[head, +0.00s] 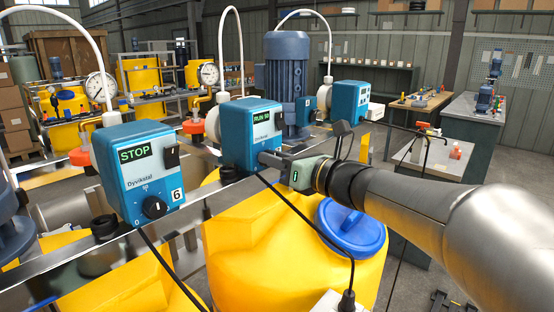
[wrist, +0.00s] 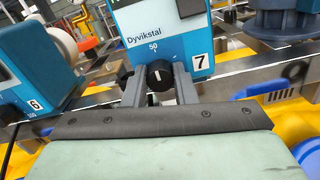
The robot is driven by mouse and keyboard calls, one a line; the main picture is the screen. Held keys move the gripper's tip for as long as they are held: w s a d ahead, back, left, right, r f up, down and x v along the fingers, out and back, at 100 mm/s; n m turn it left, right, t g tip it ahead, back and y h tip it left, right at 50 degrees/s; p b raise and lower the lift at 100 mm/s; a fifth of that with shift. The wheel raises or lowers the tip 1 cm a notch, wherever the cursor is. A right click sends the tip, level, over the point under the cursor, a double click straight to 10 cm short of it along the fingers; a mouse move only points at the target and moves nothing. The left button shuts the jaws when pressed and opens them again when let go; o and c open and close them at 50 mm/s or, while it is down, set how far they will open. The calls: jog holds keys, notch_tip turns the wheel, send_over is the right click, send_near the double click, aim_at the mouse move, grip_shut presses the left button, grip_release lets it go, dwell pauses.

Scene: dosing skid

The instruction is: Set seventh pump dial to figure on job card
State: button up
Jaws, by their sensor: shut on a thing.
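The seventh pump (head: 250,130) is a blue box with a lit green display that seems to read RUN 50; the last digits are small. Its face in the wrist view (wrist: 197,48) carries a "7" label and the name Dyvikstal. Its black dial (wrist: 159,75) sits under the 50 mark, and its white pointer line points about straight up. My gripper (wrist: 159,72) has one finger on each side of the dial and is shut on it. In the head view my gripper (head: 270,158) reaches the pump's lower front from the right and hides the dial. I cannot make out a job card.
Pump 6 (head: 138,170), showing STOP, stands to the left on the same metal rail (head: 215,198). Another blue pump (head: 348,101) is behind to the right. Yellow tanks, one with a blue lid (head: 350,228), lie below. A black cable (head: 320,228) hangs under my gripper.

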jog(key=shift+f+b, duration=0.15)
jog(key=shift+b, duration=0.35)
jog(key=shift+n+b, duration=6.5)
jog(key=shift+b, duration=1.35)
jog(key=o, duration=1)
jog(key=shift+s, duration=0.1)
